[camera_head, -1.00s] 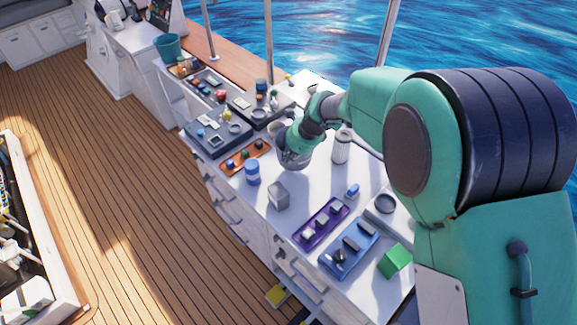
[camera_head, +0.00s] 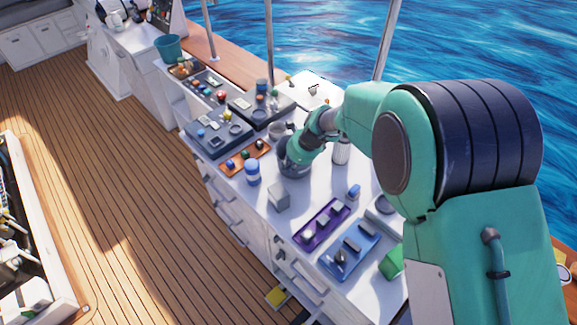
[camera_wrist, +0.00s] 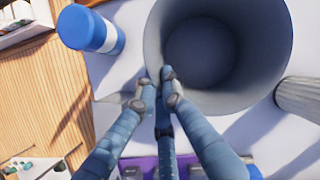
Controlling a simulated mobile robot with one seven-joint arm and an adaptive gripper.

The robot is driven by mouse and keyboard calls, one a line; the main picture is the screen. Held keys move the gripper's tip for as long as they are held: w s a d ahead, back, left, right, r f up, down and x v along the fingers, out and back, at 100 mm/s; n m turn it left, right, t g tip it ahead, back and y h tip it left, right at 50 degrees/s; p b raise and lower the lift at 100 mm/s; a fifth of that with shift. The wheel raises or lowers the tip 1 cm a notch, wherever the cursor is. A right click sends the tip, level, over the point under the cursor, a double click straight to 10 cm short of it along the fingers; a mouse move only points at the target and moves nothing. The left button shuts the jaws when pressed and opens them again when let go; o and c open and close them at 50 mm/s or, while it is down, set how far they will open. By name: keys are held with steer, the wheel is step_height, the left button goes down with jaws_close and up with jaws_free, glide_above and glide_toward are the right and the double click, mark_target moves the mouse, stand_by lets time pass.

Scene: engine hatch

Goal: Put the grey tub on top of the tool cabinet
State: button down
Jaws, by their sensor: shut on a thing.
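The grey tub (camera_wrist: 255,90) fills the upper middle of the wrist view, its open mouth facing the camera. My gripper (camera_wrist: 168,84) is shut on the near rim of the tub, with fingertips on either side of the wall. In the head view my gripper (camera_head: 293,152) and the tub (camera_head: 294,173) are over the middle of a white worktop. The arm hides part of the tub. I cannot tell whether the tub's base touches the top. The white cabinet (camera_head: 222,196) with drawers, likely the tool cabinet, is below the worktop.
A blue-and-white canister (camera_head: 252,173) stands left of the tub, a pale cylinder (camera_head: 341,150) right. A grey block (camera_head: 279,196), purple tray (camera_head: 318,227), blue tray (camera_head: 347,257) and green block (camera_head: 391,264) are nearer. An orange tray (camera_head: 245,159) and grey panels lie behind-left.

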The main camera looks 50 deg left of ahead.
steer(key=shift+f, duration=0.1)
steer(key=c, duration=1.9)
jaws_free()
steer(key=p+v, duration=0.1)
steer(key=v, duration=1.1)
